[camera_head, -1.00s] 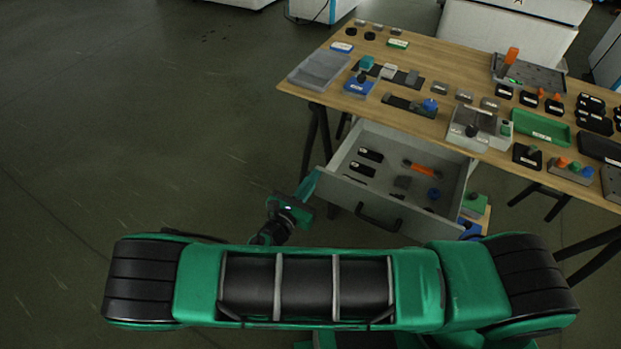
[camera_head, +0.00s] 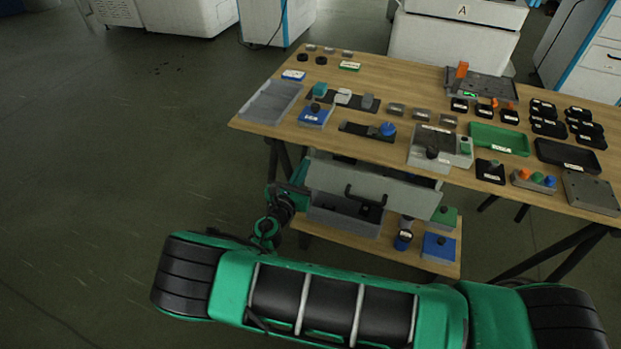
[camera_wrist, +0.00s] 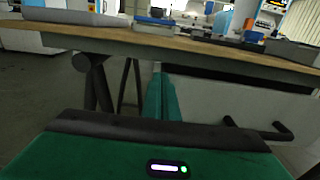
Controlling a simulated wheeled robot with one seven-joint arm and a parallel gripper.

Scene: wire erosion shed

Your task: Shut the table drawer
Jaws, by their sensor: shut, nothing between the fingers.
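The table drawer (camera_head: 372,188) hangs under the wooden table (camera_head: 250,127). Its grey front with a dark handle (camera_head: 364,197) stands close to the table edge; a narrow strip of the drawer's inside shows above the front. My gripper (camera_head: 302,172) is at the left end of the drawer front. In the wrist view, my gripper's green fingers (camera_wrist: 161,85) are together and empty, at the left edge of the drawer front (camera_wrist: 225,103). The handle (camera_wrist: 258,130) lies to their right. I cannot tell whether the fingers touch the front.
Many small parts and trays, among them a green tray (camera_head: 500,139) and a grey tray (camera_head: 270,103), lie on the tabletop. A lower shelf (camera_head: 335,236) below the drawer holds a grey bin (camera_head: 345,219) and a blue block (camera_head: 438,247). Open floor lies to the left.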

